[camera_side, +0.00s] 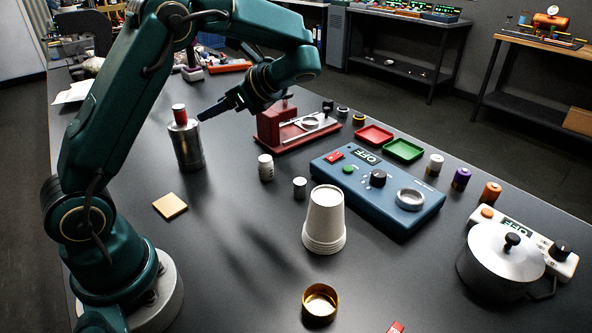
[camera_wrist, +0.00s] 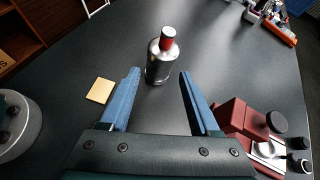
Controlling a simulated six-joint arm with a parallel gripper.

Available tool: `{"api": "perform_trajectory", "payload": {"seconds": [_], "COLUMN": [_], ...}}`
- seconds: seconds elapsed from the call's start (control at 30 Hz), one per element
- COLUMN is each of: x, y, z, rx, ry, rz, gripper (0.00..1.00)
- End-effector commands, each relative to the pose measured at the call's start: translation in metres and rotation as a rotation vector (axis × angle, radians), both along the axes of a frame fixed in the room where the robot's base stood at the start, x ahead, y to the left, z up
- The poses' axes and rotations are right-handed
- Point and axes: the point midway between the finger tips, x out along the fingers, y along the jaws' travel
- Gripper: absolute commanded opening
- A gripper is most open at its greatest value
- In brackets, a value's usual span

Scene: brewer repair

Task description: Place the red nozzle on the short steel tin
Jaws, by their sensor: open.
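The red nozzle (camera_side: 180,116) stands upright on top of a steel tin (camera_side: 188,150) at the left of the bench. In the wrist view the red nozzle (camera_wrist: 168,38) sits on the tin's (camera_wrist: 160,66) top, ahead of my jaws. My gripper (camera_side: 204,114) is open and empty, its fingertips just right of the nozzle in the side view. In the wrist view my gripper's (camera_wrist: 160,73) fingers are spread wide, with the tin showing in the gap. The fingers do not appear to touch the nozzle.
A red press-like fixture (camera_side: 271,128) stands right of the tin.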

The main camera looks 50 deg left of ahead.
Motion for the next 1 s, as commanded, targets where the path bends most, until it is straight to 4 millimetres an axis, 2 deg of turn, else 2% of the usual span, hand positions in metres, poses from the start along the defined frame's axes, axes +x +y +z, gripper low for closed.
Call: {"api": "perform_trajectory", "payload": {"seconds": [0.1,0.37,0.6,0.7,0.83,1.0], "x": [-0.015,-0.052,-0.083,-0.092,-0.099,-0.102], "y": [-0.023,-0.090,-0.155,-0.177,-0.196,-0.206], "z": [0.005,0.002,-0.003,-0.005,-0.007,-0.007], "rx": [-0.109,-0.396,-0.680,-0.786,-0.886,-0.942], "ry": [-0.198,-0.648,-1.019,-1.137,-1.234,-1.285], "rz": [0.038,0.220,0.494,0.616,0.746,0.826], "gripper": [0.63,0.63,0.63,0.63,0.63,0.63]}}
